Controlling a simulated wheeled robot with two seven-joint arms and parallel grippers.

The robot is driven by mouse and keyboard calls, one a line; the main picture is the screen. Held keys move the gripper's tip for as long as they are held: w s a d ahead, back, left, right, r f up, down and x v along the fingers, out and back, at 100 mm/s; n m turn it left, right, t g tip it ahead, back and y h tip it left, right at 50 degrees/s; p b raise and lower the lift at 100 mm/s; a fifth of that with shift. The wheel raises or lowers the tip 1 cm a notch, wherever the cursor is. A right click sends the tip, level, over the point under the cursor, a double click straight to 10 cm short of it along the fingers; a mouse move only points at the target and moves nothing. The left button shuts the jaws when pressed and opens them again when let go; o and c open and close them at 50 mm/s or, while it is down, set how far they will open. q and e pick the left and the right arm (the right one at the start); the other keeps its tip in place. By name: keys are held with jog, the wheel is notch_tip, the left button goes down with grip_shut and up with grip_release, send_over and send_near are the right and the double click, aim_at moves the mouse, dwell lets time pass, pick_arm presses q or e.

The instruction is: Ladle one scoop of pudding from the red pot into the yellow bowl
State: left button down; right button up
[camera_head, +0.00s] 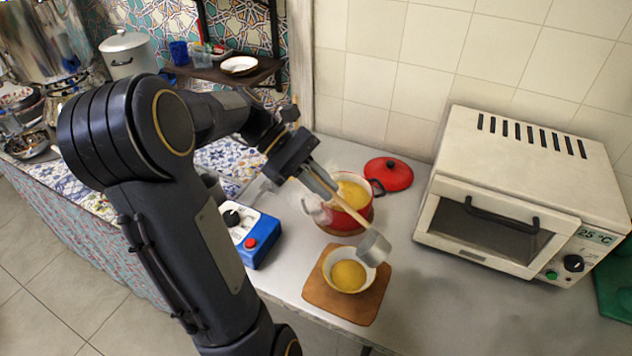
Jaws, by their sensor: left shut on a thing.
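My left gripper (318,180) is shut on the wooden handle of a ladle (373,247). The ladle's metal cup hangs over the right rear rim of the yellow bowl and looks tilted; I cannot see inside it. The bowl (333,278) is pale inside its rim, holds a rounded yellow mass of pudding (348,275), and stands on a wooden board. The red pot (343,219) stands behind it with yellow pudding (352,194) inside, partly hidden by the gripper and handle. My right gripper is not in view.
The wooden board (316,293) lies near the counter's front edge. A red lid (388,174) lies behind the pot. A white toaster oven (520,190) stands at right, a blue device (262,232) at left. The counter in front of the oven is clear.

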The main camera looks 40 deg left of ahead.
pick_arm(q)
jog(key=d+r+y+p, duration=0.2)
jog(key=r, duration=0.1)
jog(key=w+d+r+g+y+p, duration=0.1)
jog(key=d+r+y, duration=0.1)
jog(key=shift+r, duration=0.15)
jog(key=w+d+r+g+y+p, duration=0.1)
jog(key=w+d+r+y+p, duration=0.1)
jog(key=d+y+p, duration=0.5)
jog(key=shift+d+r+g+p, duration=0.35)
jog(key=shift+r+g+p, duration=0.05)
jog(key=shift+p, duration=0.05)
dwell(0.4)
